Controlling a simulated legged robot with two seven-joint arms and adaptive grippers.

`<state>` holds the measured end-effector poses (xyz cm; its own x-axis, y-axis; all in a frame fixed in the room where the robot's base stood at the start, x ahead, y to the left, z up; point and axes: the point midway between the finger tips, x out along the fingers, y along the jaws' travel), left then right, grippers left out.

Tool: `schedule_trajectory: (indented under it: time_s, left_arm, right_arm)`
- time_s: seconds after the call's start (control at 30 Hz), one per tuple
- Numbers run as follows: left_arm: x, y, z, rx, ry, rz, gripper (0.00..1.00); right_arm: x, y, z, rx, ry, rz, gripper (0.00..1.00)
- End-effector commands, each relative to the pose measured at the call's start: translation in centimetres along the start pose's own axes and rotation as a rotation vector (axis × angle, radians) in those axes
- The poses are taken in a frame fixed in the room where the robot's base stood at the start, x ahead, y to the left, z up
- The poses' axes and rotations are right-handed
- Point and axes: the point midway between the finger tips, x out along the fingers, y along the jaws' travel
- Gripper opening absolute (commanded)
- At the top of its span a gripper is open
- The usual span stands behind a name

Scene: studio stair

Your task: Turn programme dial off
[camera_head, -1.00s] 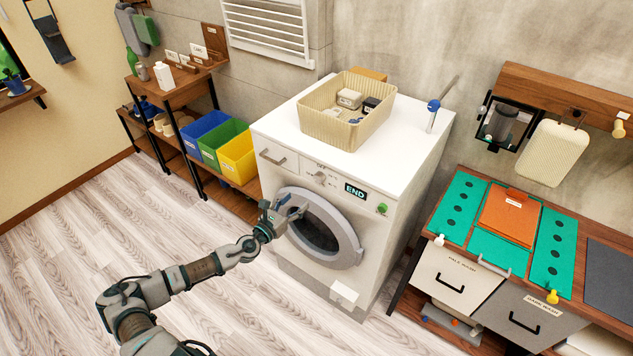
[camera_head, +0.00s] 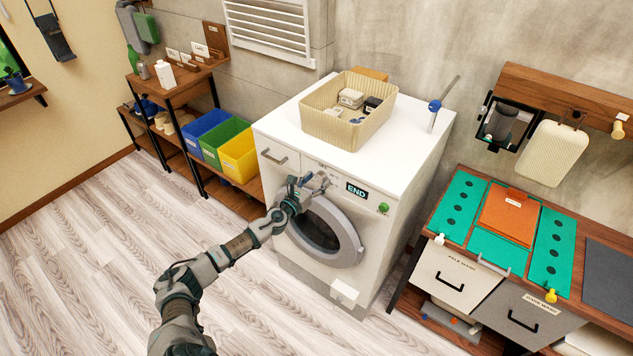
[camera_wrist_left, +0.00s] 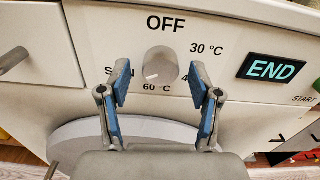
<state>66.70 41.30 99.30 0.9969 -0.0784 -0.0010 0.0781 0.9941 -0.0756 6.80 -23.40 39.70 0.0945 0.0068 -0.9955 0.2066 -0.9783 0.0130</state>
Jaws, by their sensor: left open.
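The programme dial (camera_wrist_left: 160,66) is a round grey knob on the washing machine's (camera_head: 408,150) front panel. It shows in the left wrist view, with OFF printed above it and 30 °C, 60 °C and other partly covered labels around it. Its pale pointer mark sits at the lower left, towards 60 °C. My left gripper (camera_wrist_left: 161,85) is open, its blue-padded fingers to either side of and just below the dial, not visibly touching it. In the head view my left gripper (camera_head: 312,183) covers the dial. My right gripper is not in view.
The display (camera_head: 357,190) reads END, with a green start button (camera_head: 384,208) to its right. A drawer handle (camera_wrist_left: 13,60) is left of the dial. The round door (camera_head: 345,243) lies below. A beige basket (camera_head: 330,128) stands on top.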

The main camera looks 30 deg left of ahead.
Motion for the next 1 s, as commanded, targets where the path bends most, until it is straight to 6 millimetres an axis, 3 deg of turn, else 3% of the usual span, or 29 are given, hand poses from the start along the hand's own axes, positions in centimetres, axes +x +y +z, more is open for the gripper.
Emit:
schedule_trajectory:
  time_s: [0.03, 0.2, 0.27, 0.67, 1.0]
  left_arm:
    - [-0.01, 0.01, 0.00, 0.000, 0.000, 0.000, 0.59]
    - [-0.02, -0.01, 0.04, 0.001, 0.000, 0.001, 0.16]
    - [-0.01, 0.01, 0.06, 0.001, -0.001, 0.002, 0.04]
    - [-0.02, 0.10, 0.17, -0.058, -0.003, 0.002, 0.04]
    - [-0.02, 0.20, 0.28, -0.308, -0.005, 0.004, 0.04]
  right_arm:
    - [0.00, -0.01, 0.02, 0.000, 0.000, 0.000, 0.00]
    - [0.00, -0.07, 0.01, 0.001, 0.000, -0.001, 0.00]
    - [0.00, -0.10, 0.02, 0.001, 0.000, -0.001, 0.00]
    - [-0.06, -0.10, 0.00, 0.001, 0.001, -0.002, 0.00]
    - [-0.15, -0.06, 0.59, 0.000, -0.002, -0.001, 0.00]
